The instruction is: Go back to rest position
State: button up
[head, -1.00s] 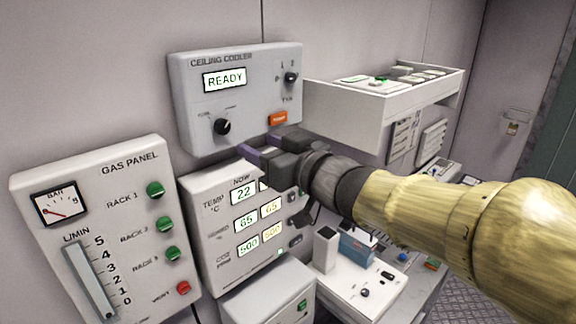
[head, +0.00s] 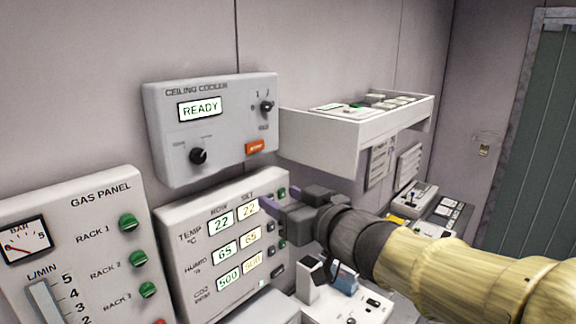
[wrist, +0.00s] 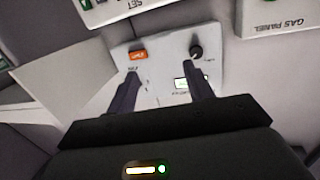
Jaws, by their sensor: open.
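My gripper (head: 268,206) is open and empty in the head view, in front of the right part of the climate panel with the TEMP, HUMID and CO2 readouts (head: 190,240). Its dark fingers point left, apart from each other. In the wrist view my gripper (wrist: 165,88) shows two spread fingers with nothing between them. The ceiling cooler box (head: 160,130) hangs above, with a READY display, black knobs and an orange button. It shows upside down beyond the fingers in the wrist view (wrist: 158,92). I cannot see any contact between the fingers and a panel.
The gas panel (head: 75,215) is at the left with green knobs. A white wall shelf (head: 325,145) juts out right of the cooler. Below my arm is a white bench unit with a blue item (head: 345,280). A green door (head: 550,150) stands at the far right.

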jog(key=w+d+f+m+g+h+b, duration=0.1)
jog(key=d+f+m+h, duration=0.25)
jog(key=d+f, duration=0.4)
jog(key=w+d+f+m+g+h+b, duration=0.15)
jog(key=d+f+h, duration=0.3)
jog(key=f, duration=0.55)
jog(key=s+d+f+m+g+h, duration=0.1)
jog(key=s+d+f+g, duration=0.1)
jog(key=s+f+g, duration=0.2)
jog(key=s+d+f+m+g+h, duration=0.1)
jog(key=s+d+f+g, duration=0.2)
jog(key=s+f, duration=0.7)
notch_tip(320, 180, down, 4)
jog(key=shift+s+d+r+g+h+b, duration=0.2)
jog(key=shift+r+g+h+b, duration=0.15)
jog(key=shift+g, duration=0.2)
